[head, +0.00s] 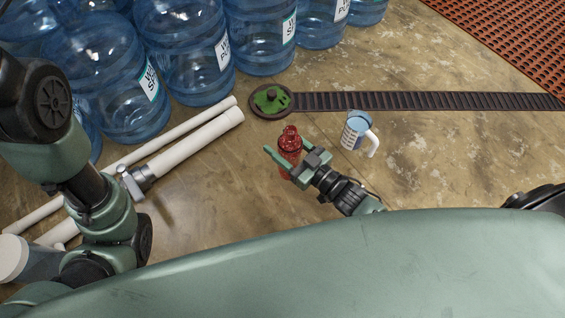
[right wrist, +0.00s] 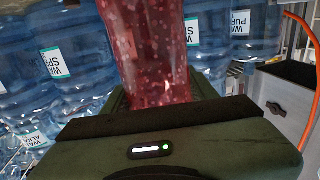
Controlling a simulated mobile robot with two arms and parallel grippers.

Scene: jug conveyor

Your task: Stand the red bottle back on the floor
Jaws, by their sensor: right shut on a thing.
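The red bottle (head: 289,141) is in the middle of the head view, cap end up, near the green disc at the strip's end. My right gripper (head: 289,155) is shut on it, with one green finger on each side. In the right wrist view the speckled, see-through red bottle (right wrist: 150,45) rises from between the jaws, and its lower part is hidden by the gripper (right wrist: 155,105). I cannot tell whether its base touches the floor (head: 215,195). My left arm shows at the left, but its gripper is not seen.
Several big blue water jugs (head: 185,50) stand at the back left. White pipes (head: 190,150) lie on the left. A dark ridged strip (head: 420,101) runs right from the green disc (head: 270,99). A white-and-blue measuring jug (head: 354,132) stands right of the bottle. Red grating (head: 510,35) lies top right.

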